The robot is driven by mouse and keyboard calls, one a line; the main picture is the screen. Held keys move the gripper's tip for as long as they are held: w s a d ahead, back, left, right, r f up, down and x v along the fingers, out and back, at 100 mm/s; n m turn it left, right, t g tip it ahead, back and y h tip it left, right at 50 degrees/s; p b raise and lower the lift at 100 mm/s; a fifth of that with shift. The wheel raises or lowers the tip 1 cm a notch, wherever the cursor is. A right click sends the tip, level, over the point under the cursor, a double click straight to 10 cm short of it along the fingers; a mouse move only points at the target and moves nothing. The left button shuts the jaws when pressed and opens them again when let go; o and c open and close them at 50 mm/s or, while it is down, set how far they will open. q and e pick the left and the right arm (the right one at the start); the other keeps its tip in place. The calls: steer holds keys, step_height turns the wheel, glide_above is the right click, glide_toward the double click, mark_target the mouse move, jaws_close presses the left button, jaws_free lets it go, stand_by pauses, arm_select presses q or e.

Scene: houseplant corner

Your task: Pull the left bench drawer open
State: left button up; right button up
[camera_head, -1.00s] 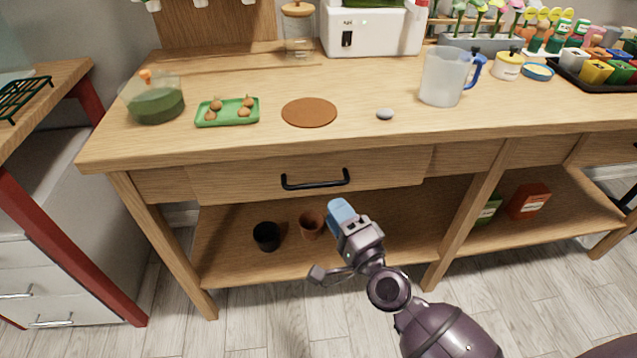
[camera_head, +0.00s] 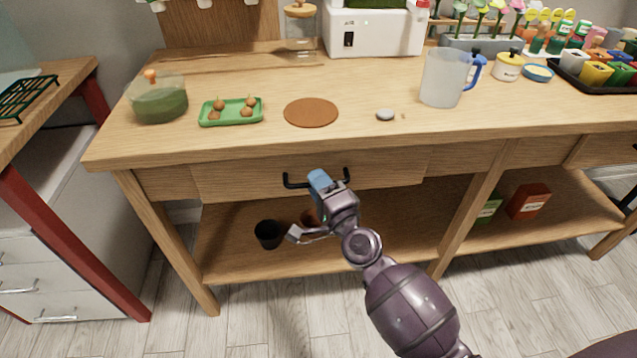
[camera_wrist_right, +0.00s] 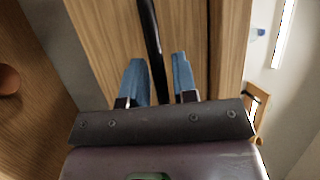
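The left bench drawer (camera_head: 235,181) has a plain wooden front and looks shut, flush with the bench. Its black bar handle (camera_head: 296,184) runs across the middle of the front. My right gripper (camera_head: 319,180) is at the handle, its blue fingers covering part of the bar. In the right wrist view the handle (camera_wrist_right: 150,35) runs between the two open blue fingers (camera_wrist_right: 158,78), with gaps on both sides, and the drawer front (camera_wrist_right: 108,38) lies behind. My left gripper is not in view.
On the bench top (camera_head: 400,140) stand a green tray (camera_head: 231,112), a brown disc (camera_head: 311,113) and a jug (camera_head: 444,79). A black pot (camera_head: 268,234) and a partly hidden terracotta pot are on the lower shelf (camera_head: 230,263). A red-legged table (camera_head: 75,240) stands left.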

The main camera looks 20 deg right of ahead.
jaws_close()
steer(key=shift+s, duration=0.1)
steer(key=s+a, duration=0.4)
steer(key=s, duration=1)
steer(key=s+a, duration=0.4)
steer(key=s, duration=0.9)
steer(key=shift+s, duration=0.4)
steer(key=shift+o, duration=1.3)
jaws_free()
